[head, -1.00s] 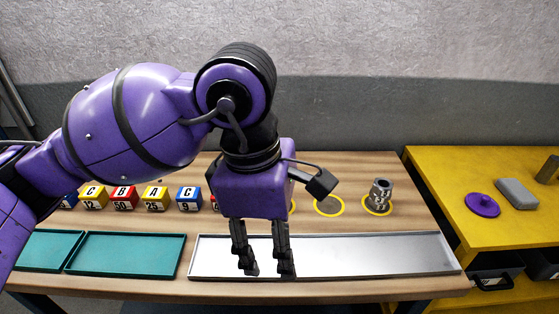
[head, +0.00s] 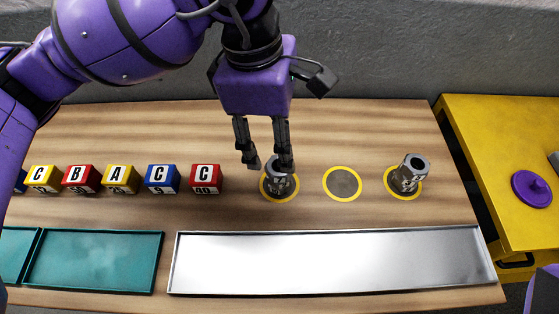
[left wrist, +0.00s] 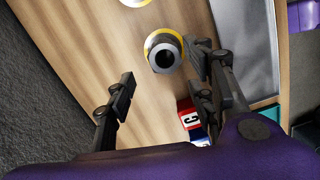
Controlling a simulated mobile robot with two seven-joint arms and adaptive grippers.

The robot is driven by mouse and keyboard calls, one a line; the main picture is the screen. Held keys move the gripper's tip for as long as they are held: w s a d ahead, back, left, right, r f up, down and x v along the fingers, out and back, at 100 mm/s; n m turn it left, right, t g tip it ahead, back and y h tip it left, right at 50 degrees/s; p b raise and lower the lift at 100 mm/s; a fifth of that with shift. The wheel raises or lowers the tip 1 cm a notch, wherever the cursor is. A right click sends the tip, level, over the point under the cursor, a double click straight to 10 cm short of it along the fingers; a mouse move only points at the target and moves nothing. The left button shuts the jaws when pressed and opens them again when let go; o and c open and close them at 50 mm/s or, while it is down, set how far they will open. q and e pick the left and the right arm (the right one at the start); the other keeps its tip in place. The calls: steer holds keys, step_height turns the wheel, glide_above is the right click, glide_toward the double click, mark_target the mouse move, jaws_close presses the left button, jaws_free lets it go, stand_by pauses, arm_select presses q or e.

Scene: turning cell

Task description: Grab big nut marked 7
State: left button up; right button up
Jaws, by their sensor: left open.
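A grey metal nut (head: 281,187) with a dark bore stands in a yellow ring left of centre, partly hidden by a finger of my left gripper (head: 268,164). A second grey nut (head: 406,177) stands in the right-hand yellow ring. Both carry pale markings too small to read, so I cannot tell which is marked 7. My left gripper is open, with its fingers just above and beside the left nut. In the left wrist view the nut (left wrist: 165,55) shows between the two finger lines, nearer the right finger, and it is not clasped. My right gripper is out of view.
An empty yellow ring (head: 342,183) lies between the nuts. Several lettered cubes (head: 205,179) stand in a row to the left. An empty silver tray (head: 330,287) and a teal tray (head: 95,287) lie in front. A yellow table (head: 490,135) with a purple lidlike disc (head: 532,188) stands right.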

arm_select(q)
steer(key=f, duration=0.4)
steer(key=shift+s+d+f, duration=0.2)
steer(key=shift+d+f, duration=0.2)
steer(key=c, duration=1.3)
steer(key=shift+o, duration=0.2)
steer(key=shift+r, duration=0.1)
